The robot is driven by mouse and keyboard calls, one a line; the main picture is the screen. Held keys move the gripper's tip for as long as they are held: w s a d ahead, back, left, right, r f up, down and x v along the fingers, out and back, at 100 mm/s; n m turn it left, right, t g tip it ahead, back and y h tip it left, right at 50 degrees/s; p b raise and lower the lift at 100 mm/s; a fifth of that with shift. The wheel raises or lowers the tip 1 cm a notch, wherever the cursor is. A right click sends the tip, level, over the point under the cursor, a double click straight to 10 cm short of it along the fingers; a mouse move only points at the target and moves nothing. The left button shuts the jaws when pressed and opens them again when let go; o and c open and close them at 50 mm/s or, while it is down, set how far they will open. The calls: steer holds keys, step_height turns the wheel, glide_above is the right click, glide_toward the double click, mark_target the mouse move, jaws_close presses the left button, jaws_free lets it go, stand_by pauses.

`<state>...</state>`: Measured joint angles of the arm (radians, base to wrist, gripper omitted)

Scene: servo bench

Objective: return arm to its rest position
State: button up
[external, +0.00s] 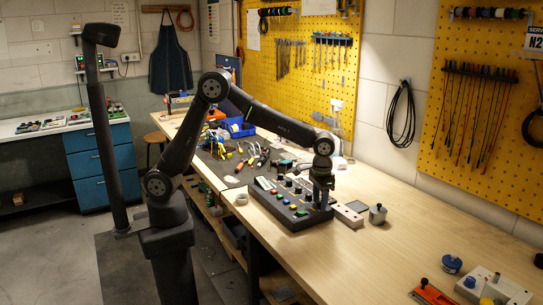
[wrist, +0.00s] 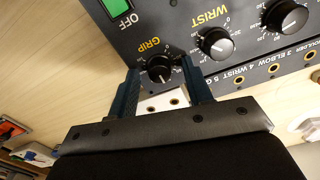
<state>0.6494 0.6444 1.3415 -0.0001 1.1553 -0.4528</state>
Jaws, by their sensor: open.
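My arm reaches over the wooden bench in the external view, with my gripper (external: 321,202) pointing down at the right end of a dark control box (external: 297,223). In the wrist view my gripper (wrist: 158,72) is open, its two blue-grey fingers on either side of the black GRIP knob (wrist: 159,69). I cannot tell whether the fingers touch the knob. A larger WRIST knob (wrist: 215,42) is to its right, and a green OFF button (wrist: 116,7) is at the upper left on the same panel (wrist: 180,18).
Beside the box on the bench (external: 400,235) lie a light block (external: 347,216) and a metal pot (external: 377,214). Tools and parts cover a dark mat (external: 222,167) behind. A yellow pegboard (external: 300,55) lines the wall. A dark post (external: 104,140) stands left of my base.

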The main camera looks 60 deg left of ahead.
stand_by(0.3)
step_height(320, 180, up, 18)
step_height(320, 180, down, 18)
steer(key=shift+r, duration=0.25)
steer(key=shift+f, duration=0.3)
steer(key=m, duration=0.7)
steer(key=shift+m, duration=0.3)
steer(key=m, duration=0.3)
steer(key=shift+m, duration=2.1)
